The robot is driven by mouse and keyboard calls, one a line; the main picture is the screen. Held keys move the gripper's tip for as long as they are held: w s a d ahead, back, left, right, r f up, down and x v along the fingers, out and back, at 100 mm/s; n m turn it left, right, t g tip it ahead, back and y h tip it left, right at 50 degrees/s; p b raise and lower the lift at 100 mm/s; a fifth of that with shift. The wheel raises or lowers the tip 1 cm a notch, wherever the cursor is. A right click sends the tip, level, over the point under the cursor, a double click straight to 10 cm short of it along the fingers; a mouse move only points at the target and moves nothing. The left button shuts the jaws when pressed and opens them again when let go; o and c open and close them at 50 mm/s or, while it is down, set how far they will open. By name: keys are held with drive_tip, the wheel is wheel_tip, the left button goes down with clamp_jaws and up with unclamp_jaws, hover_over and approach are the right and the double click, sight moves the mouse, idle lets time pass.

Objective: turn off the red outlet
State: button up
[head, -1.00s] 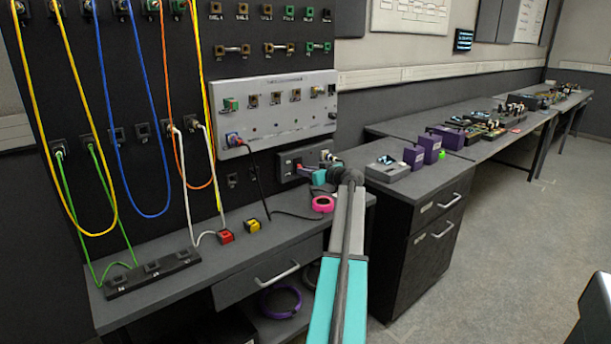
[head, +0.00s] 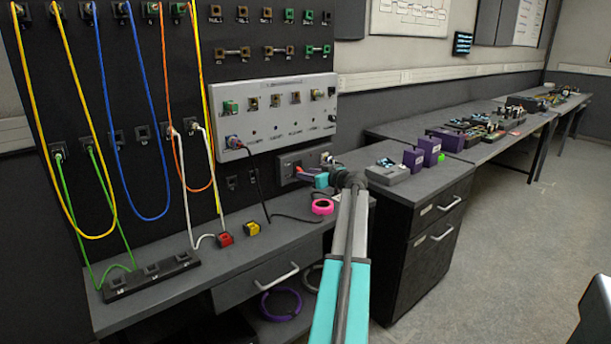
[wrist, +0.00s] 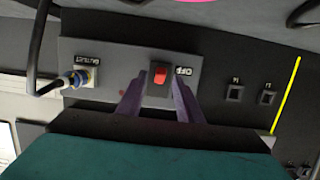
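The wrist view is upside down. It shows a grey outlet panel (wrist: 110,62) with a red switch (wrist: 160,76), an "OFF" label beside it and a small red dot (wrist: 122,92). A blue-and-metal plug (wrist: 76,79) with a dark cable sits in the socket labelled "OUTLET". My gripper (wrist: 158,88) is open, its purple fingers apart on either side of the switch in the picture. I cannot tell whether they touch the panel.
A larger grey socket panel (head: 290,97) is above. A pink tape roll (head: 322,206), red block (head: 225,239) and yellow block (head: 252,229) are on the bench below. A black cable (head: 258,185) hangs left of my gripper. Purple boxes (head: 432,148) stand at the right.

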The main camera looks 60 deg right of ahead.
drive_tip(key=v, duration=1.2)
drive_tip(key=shift+b, duration=0.35)
drive_tip(key=shift+s, duration=0.15)
